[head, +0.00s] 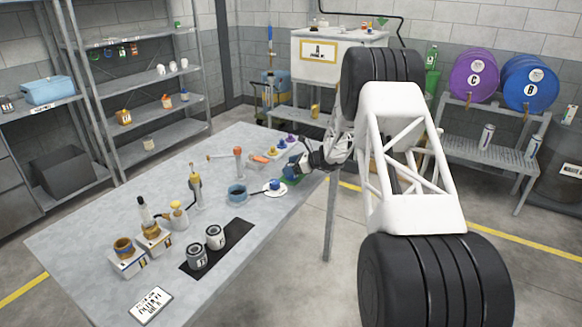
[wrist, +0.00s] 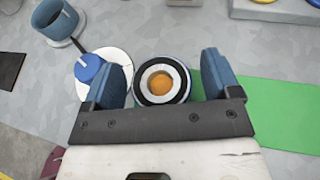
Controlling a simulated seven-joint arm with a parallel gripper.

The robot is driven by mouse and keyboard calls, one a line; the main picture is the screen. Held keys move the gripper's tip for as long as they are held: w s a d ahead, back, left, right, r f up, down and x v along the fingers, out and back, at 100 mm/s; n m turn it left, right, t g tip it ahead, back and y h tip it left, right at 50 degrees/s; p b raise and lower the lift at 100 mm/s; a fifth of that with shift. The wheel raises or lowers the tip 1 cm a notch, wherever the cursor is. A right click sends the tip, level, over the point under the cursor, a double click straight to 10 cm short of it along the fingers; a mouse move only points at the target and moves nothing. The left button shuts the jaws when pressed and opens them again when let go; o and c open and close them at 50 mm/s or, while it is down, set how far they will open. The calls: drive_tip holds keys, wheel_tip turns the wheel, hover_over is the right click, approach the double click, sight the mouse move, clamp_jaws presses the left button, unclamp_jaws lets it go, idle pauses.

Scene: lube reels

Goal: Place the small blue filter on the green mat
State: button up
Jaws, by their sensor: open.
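The small blue filter (wrist: 162,82) shows end-on in the wrist view, with a blue rim, a black ring and an orange centre. It is between the two blue fingers of my gripper (wrist: 163,82), which are open, with a narrow gap on each side. The green mat (wrist: 275,112) extends right from beside the filter, partly behind the right finger. I cannot tell whether the filter's base overlaps the mat. In the head view my gripper (head: 298,165) is low over the table's far right end, hiding most of the mat (head: 293,180).
A white disc with a blue knob (wrist: 88,68) is close to the left finger. A blue cup (wrist: 55,18) stands beyond it.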

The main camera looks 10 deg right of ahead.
drive_tip(key=shift+r, duration=0.15)
drive_tip(key=v, duration=1.2)
idle(0.5)
drive_tip(key=s+a+r+n+g+h, duration=0.1)
drive_tip(key=s+a+r+n+g, duration=0.1)
drive_tip(key=s+a+r+n, duration=0.5)
drive_tip(key=s+a+r+n+g+h, duration=0.1)
drive_tip(key=s+a+r+h, duration=0.15)
drive_tip(key=s+r, duration=0.6)
drive_tip(key=s+a+r+n+g+h, duration=0.15)
drive_tip(key=s+a+r+n, duration=0.35)
drive_tip(key=s, duration=0.7)
drive_tip(key=s+a+n+h, duration=0.1)
drive_tip(key=s+n+h, duration=0.2)
drive_tip(key=s, duration=1.5)
drive_tip(key=s+a+n+h, duration=0.2)
drive_tip(key=s+n, duration=0.5)
drive_tip(key=s, duration=1.1)
drive_tip(key=shift+s+n+h, duration=0.3)
drive_tip(key=shift+n+h, duration=0.1)
drive_tip(key=shift+h, duration=0.5)
